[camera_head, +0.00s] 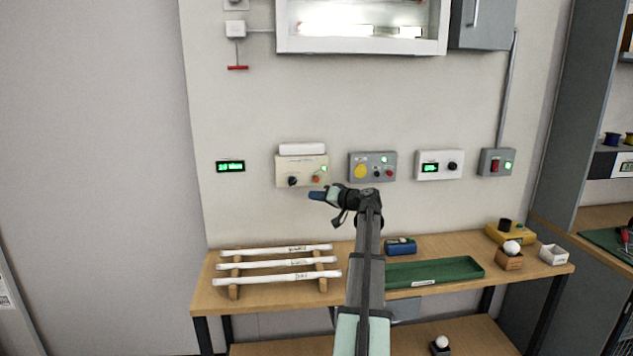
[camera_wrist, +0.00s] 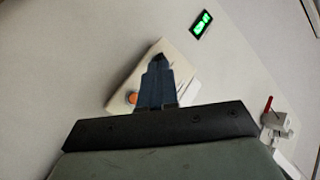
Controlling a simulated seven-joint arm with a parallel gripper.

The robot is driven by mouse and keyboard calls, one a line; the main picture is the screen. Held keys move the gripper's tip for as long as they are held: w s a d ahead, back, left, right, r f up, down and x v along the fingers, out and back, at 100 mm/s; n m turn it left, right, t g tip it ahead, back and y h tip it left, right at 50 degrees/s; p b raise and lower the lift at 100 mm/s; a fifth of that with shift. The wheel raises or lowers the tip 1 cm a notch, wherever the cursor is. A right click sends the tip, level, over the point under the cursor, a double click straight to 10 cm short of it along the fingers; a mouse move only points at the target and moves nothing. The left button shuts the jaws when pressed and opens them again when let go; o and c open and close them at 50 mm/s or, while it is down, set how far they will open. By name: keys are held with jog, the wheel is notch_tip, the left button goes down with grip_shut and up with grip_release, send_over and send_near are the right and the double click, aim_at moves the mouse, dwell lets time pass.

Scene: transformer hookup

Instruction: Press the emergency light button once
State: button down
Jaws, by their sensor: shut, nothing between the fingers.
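A beige wall box (camera_head: 287,165) with a white lamp bar (camera_head: 302,149) on top hangs on the wall, left of the arm. It carries a black knob (camera_head: 292,181), an orange button (camera_head: 316,179) and a lit green lamp (camera_head: 324,168). My gripper (camera_head: 313,195) is shut and empty, its blue fingers just below the box's lower right in the head view. In the wrist view the shut fingers (camera_wrist: 158,72) cover the middle of the beige box (camera_wrist: 122,88). The orange button (camera_wrist: 132,98) shows beside them. I cannot tell whether the fingers touch the box.
A grey panel (camera_head: 385,158) with a yellow button, a white panel (camera_head: 432,158) and a grey switch box (camera_head: 487,165) continue to the right. A small green display (camera_head: 230,166) is at the left. The bench below holds white tubes (camera_head: 290,278) on a rack and a green tray (camera_head: 440,270).

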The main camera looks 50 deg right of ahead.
aim_at(316, 179)
jog(key=s, duration=0.1)
jog(key=s+d+r, duration=0.1)
jog(key=shift+s+r, duration=0.15)
jog(key=shift+s, duration=0.15)
jog(key=shift+w+d, duration=0.1)
jog(key=shift+w, duration=0.05)
jog(key=w+d, duration=0.6)
dwell(0.6)
jog(key=shift+w+d, duration=0.1)
dwell(1.9)
jog(key=shift+w+d, duration=0.2)
jog(key=shift+d, duration=0.05)
jog(key=shift+w+d, duration=0.3)
dwell(1.2)
jog(key=shift+a, duration=0.1)
jog(key=shift+s+a, duration=0.5)
jog(key=shift+s, duration=0.1)
